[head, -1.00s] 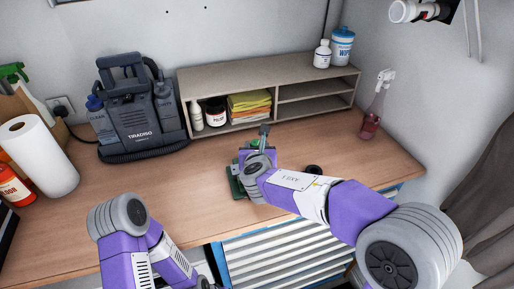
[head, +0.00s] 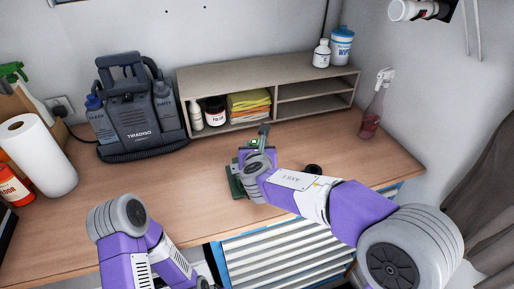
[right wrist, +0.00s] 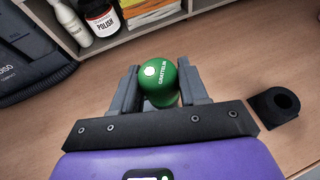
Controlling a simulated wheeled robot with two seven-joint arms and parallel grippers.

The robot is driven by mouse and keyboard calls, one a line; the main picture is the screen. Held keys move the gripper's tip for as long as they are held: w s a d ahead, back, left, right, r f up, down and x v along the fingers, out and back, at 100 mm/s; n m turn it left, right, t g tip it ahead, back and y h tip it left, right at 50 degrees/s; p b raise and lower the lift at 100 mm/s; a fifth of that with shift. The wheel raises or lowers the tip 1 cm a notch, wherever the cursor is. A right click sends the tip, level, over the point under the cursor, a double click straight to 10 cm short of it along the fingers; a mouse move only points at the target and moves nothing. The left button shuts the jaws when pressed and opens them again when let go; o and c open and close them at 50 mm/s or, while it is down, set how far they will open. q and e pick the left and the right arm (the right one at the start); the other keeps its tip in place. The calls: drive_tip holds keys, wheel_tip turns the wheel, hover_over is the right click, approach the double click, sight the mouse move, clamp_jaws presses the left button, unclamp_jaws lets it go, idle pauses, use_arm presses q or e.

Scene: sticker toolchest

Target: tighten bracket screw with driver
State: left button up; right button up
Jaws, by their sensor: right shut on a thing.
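The driver shows as a green, rounded handle (right wrist: 162,80) in the right wrist view, between the two grey fingers of my right gripper (right wrist: 158,88). The gripper is shut on it. A dark green piece (head: 236,183), perhaps the bracket's mount, sits on the bench just left of my wrist. The screw and the driver's tip are hidden.
A black ring-shaped holder (right wrist: 275,106) stands empty on the wooden bench (head: 160,200), right of the gripper. A grey shelf (head: 220,77) with a polish jar and cloths stands behind. A dark cleaning machine (head: 135,115) is at back left. The bench's right side is mostly clear.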

sight(255, 140)
drive_tip(key=shift+d+f, duration=0.1)
idle(0.3)
drive_tip(key=shift+r+p, duration=0.45)
drive_tip(key=r+p, duration=0.2)
drive_tip(key=shift+w+a+r, duration=0.2)
drive_tip(key=shift+w+r, duration=0.15)
drive_tip(key=shift+s+r+p, duration=0.1)
drive_tip(key=shift+r+p, duration=0.65)
drive_tip(key=shift+p, duration=0.05)
drive_tip(key=shift+f, duration=0.15)
